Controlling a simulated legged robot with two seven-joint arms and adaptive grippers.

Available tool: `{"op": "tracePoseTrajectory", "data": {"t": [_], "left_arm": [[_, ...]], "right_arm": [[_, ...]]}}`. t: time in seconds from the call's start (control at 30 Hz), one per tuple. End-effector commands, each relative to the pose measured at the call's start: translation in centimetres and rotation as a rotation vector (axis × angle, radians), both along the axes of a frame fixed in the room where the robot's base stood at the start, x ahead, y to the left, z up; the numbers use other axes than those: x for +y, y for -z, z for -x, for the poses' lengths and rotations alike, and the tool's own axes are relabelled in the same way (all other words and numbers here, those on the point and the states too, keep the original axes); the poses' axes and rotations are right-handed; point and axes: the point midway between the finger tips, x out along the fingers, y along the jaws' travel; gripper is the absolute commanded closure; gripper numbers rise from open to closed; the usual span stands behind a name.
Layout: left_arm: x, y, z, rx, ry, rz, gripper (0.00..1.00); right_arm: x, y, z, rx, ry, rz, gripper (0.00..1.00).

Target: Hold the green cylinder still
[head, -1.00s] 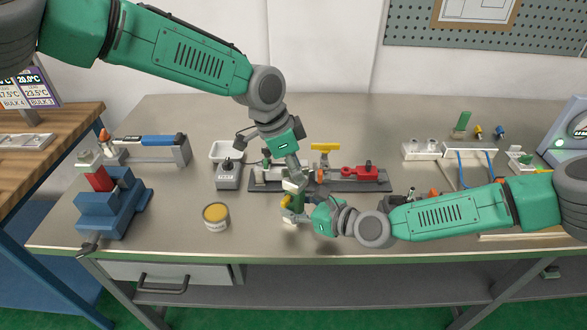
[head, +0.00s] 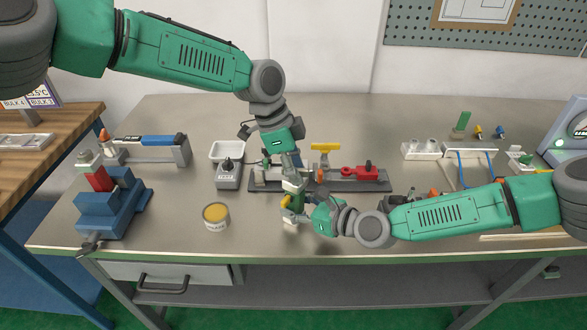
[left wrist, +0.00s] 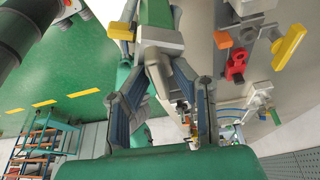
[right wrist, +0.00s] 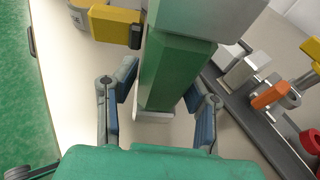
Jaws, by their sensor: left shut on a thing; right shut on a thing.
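The green cylinder (head: 298,203) stands roughly upright near the front middle of the bench, with pale grey ends. It shows large, with flat sides, in the right wrist view (right wrist: 176,72). My right gripper (head: 312,206) comes from the right and is shut on its green body, with one finger on each side (right wrist: 160,97). My left gripper (head: 293,178) is above and shut on the pale grey upper end (left wrist: 160,52). A yellow piece (right wrist: 117,23) sits beside the cylinder; whether it is attached, I cannot tell. The fingers hide parts of the contacts.
Behind the grippers lies a dark rail (head: 345,186) with a red clamp (head: 366,171) and a yellow handle (head: 325,147). To the left stand a yellow-topped can (head: 216,216), a grey box (head: 228,176) and a blue stepped block (head: 112,208). The bench front between can and cylinder is clear.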

Motion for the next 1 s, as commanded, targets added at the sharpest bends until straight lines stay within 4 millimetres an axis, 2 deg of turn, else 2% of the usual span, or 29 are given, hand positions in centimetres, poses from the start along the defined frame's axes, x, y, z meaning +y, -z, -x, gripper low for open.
{"op": "tracePoseTrajectory", "data": {"t": [0.2,0.5,0.77,1.0], "left_arm": [[0.15,0.24,0.07,0.006,0.177,0.0,1.0],[0.19,0.21,0.06,0.005,0.197,0.0,1.0],[0.15,0.21,0.07,0.008,0.412,0.006,1.0],[0.22,0.17,0.08,0.008,0.431,0.006,1.0]], "right_arm": [[-0.08,-0.07,-0.13,-0.001,0.003,-0.002,1.0],[-0.09,-0.09,-0.13,-0.001,0.003,-0.002,1.0],[-0.1,-0.1,-0.14,-0.002,0.004,-0.001,1.0],[-0.1,-0.11,-0.15,-0.003,0.004,-0.002,1.0]]}}
